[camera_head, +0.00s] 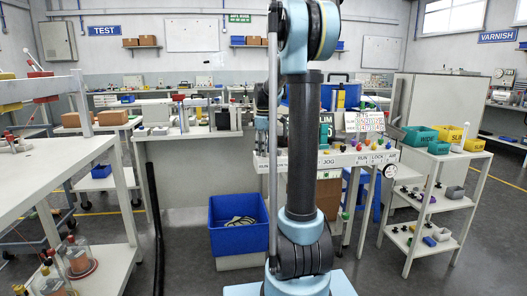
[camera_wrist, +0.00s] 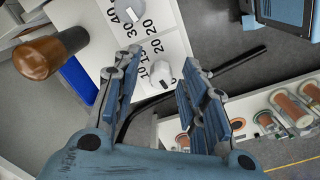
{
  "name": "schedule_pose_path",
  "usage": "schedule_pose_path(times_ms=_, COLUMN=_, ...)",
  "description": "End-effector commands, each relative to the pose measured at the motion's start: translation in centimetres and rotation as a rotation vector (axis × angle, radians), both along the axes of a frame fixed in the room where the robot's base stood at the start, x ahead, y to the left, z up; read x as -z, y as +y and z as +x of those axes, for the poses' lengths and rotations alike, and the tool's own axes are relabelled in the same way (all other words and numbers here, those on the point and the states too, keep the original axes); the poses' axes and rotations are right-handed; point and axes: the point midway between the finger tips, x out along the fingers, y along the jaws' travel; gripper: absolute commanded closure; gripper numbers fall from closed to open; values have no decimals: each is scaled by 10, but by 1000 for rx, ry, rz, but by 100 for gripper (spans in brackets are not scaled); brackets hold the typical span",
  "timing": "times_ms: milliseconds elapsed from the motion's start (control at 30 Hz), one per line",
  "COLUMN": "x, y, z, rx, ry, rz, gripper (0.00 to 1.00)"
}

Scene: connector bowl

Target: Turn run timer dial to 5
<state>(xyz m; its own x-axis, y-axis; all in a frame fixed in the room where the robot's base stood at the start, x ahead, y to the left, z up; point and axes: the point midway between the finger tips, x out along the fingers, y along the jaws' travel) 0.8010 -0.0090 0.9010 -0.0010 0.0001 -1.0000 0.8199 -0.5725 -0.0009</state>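In the wrist view my gripper (camera_wrist: 160,58) is open, with a finger on each side of a small white knob (camera_wrist: 158,75). The knob stands on a white panel printed with 10, 15 and 20; I cannot tell whether either finger touches it. A grey disc dial (camera_wrist: 130,14) with 20, 30 and 40 beside it is at the top of the same panel. No label naming the run timer is readable, and the knob's pointer setting is not clear. In the head view my own arm covers the middle, and the gripper's fingers cannot be made out.
A large brown rounded handle (camera_wrist: 50,55) and a black bar (camera_wrist: 235,68) are near the panel. Jars with copper-coloured contents (camera_wrist: 290,108) stand at lower right. In the head view a blue bin (camera_head: 238,224) stands below the benches, and a shelf cart (camera_head: 440,203) is at right.

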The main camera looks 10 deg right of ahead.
Motion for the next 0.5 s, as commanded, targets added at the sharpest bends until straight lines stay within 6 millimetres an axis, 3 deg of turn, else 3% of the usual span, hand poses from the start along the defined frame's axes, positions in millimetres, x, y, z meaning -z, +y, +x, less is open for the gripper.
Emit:
schedule_pose_path(times_ms=200, x=0, y=0, z=0, rx=0, ry=0, rz=0, gripper=61)
schedule_pose_path(times_ms=400, x=0, y=0, z=0, rx=0, ry=0, rz=0, gripper=100)
schedule_pose_path(times_ms=500, x=0, y=0, z=0, rx=0, ry=0, rz=0, gripper=100)
